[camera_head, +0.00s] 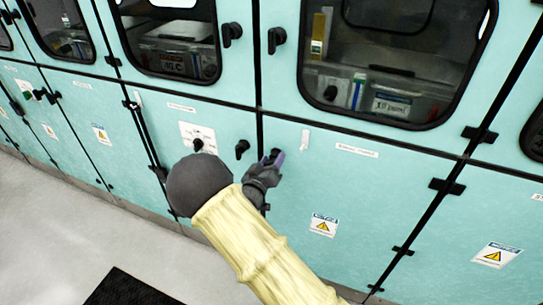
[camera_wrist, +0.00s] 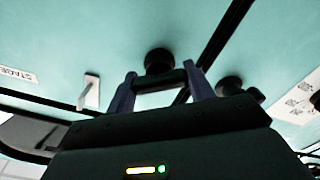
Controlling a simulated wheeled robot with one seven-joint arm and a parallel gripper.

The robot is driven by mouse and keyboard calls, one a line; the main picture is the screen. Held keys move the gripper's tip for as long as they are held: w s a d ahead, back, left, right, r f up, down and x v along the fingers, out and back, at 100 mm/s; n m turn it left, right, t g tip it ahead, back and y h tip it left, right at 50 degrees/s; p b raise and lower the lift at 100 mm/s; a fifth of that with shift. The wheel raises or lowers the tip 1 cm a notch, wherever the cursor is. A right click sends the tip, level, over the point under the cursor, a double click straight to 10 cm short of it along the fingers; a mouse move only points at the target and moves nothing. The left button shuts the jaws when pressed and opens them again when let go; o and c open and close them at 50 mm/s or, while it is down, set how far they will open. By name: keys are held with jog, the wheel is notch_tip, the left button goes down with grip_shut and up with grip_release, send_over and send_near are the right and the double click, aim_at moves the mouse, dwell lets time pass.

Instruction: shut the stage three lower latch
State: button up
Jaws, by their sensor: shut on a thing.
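A black latch (camera_wrist: 158,62) sits on the teal lower door (camera_head: 330,190) just right of a vertical seam. My gripper (camera_head: 274,157) is at this latch, its fingers (camera_wrist: 163,90) on either side of the dark handle. In the head view my gripper hides most of the latch. The door's label (camera_head: 357,150) is too small to read there; the wrist view shows "STAGE" on it, with the number cut off. The door looks flush with its neighbour.
Another black latch (camera_head: 242,149) is close by, left of the seam, and a black knob (camera_head: 198,145) is farther left. A white tab (camera_head: 305,139) projects from the door near my gripper. Windowed upper doors with black latches (camera_head: 276,39) are above. Grey floor lies below left.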

jog(key=n+p, duration=0.3)
jog(key=n, duration=0.3)
jog(key=shift+a+n+p, duration=0.15)
jog(key=shift+n+p, duration=0.15)
jog(key=n+p, duration=0.1)
jog(key=n, duration=0.3)
jog(key=shift+f+n+p, duration=0.15)
jog(key=shift+n+p, duration=0.15)
jog(key=shift+n, duration=0.1)
jog(key=o, duration=1)
jog(key=b+v, duration=0.2)
jog(key=v, duration=1.5)
jog(key=shift+s, duration=0.2)
